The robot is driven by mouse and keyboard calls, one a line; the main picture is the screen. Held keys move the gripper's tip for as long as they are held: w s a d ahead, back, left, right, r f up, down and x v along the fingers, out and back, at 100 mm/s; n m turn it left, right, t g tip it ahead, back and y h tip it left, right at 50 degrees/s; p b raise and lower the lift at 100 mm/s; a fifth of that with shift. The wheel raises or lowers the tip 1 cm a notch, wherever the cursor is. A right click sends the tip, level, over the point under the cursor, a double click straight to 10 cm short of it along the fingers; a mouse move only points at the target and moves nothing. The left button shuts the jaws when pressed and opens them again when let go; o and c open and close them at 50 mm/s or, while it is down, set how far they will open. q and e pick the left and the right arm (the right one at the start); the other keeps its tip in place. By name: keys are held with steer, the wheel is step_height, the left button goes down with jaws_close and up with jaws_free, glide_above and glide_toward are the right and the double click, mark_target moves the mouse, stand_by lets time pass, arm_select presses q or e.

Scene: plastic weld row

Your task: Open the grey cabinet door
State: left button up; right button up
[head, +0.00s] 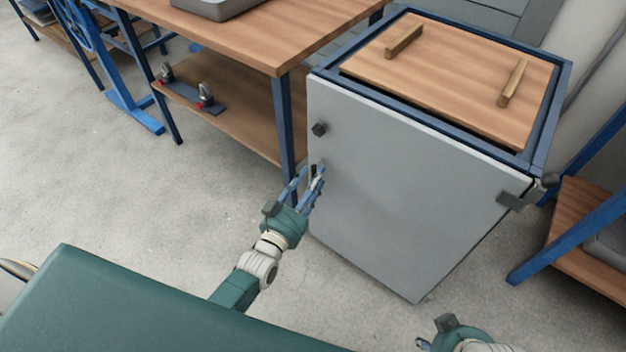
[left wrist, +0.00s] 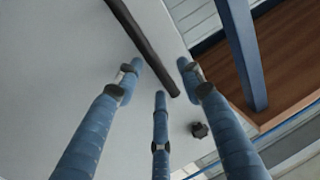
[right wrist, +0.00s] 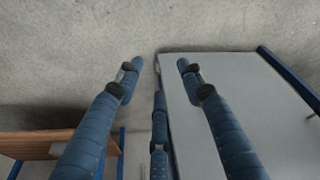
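The grey cabinet door (head: 410,190) is the flat front of a blue-framed cabinet and looks shut. A dark knob-like fitting (head: 319,129) sits near its upper left corner; it also shows in the left wrist view (left wrist: 200,130). My left gripper (head: 314,176) is at the door's left edge, below that fitting. In the left wrist view a dark bar handle (left wrist: 140,40) runs between its spread fingertips; I cannot tell whether they touch it. My right gripper (right wrist: 160,70) is open and empty, low over the floor near the door's bottom edge.
A wooden workbench (head: 290,50) with a blue leg stands close left of the cabinet. A wooden board (head: 450,85) with two grips lies on the cabinet top. A dark hinge-like fitting (head: 515,198) is at the door's right edge. Floor (head: 185,205) in front is clear.

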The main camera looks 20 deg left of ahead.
arm_select(q)
steer(key=shift+w, duration=0.2)
steer(key=shift+c, duration=0.3)
jaws_close()
steer(key=shift+s, duration=0.15)
